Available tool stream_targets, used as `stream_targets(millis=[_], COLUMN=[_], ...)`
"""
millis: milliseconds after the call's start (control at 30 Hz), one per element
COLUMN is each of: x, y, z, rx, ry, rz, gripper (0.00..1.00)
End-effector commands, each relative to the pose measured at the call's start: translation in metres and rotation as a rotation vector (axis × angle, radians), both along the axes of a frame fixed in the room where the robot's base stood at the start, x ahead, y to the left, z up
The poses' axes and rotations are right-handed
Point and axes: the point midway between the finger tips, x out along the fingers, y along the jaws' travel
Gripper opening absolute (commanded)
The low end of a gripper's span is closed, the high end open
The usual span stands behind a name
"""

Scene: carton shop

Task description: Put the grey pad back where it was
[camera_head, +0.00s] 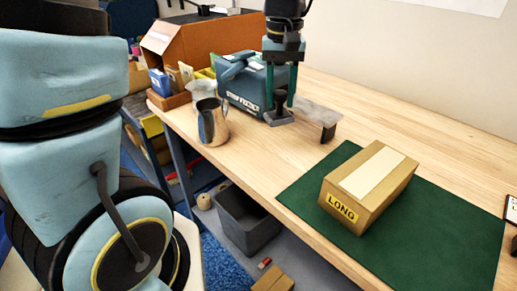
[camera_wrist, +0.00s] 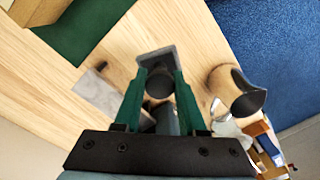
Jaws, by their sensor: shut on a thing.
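My gripper (camera_head: 281,94) points down over the table, its two green fingers closed on a grey pad (camera_head: 279,118) with a dark knob-like grip. In the wrist view, the pad's flat grey plate (camera_wrist: 153,56) shows beyond the fingertips and its dark round part sits between them. In the head view the pad is just in front of the teal machine (camera_head: 246,84). I cannot tell whether its plate touches the tabletop.
A grey metal plate on a dark foot (camera_head: 318,114) stands right of the pad, a metal jug (camera_head: 212,124) to its left. A carton marked LONG (camera_head: 367,185) lies on the green mat (camera_head: 440,231). An open brown box (camera_head: 205,42) stands behind. Bare wood (camera_head: 415,108) is free at right.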

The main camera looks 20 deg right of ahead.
Motion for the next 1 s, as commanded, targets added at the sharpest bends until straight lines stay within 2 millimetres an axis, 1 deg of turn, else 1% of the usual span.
stream_targets(millis=[67, 300, 467, 700, 800, 1000], x=[-0.001, -0.001, -0.001, -0.001, -0.001, 0.0], y=[-0.001, -0.001, -0.001, -0.001, -0.001, -0.001], z=[-0.009, -0.049, -0.065, -0.095, -0.1, -0.1], rx=[0.003, 0.004, 0.003, 0.003, 0.001, 0.0], ry=[0.002, 0.004, 0.002, 0.002, 0.001, 0.0], rz=[-0.006, -0.006, -0.005, -0.005, -0.004, -0.004], gripper=[0.0, 0.0, 0.0, 0.0, 0.0, 0.0])
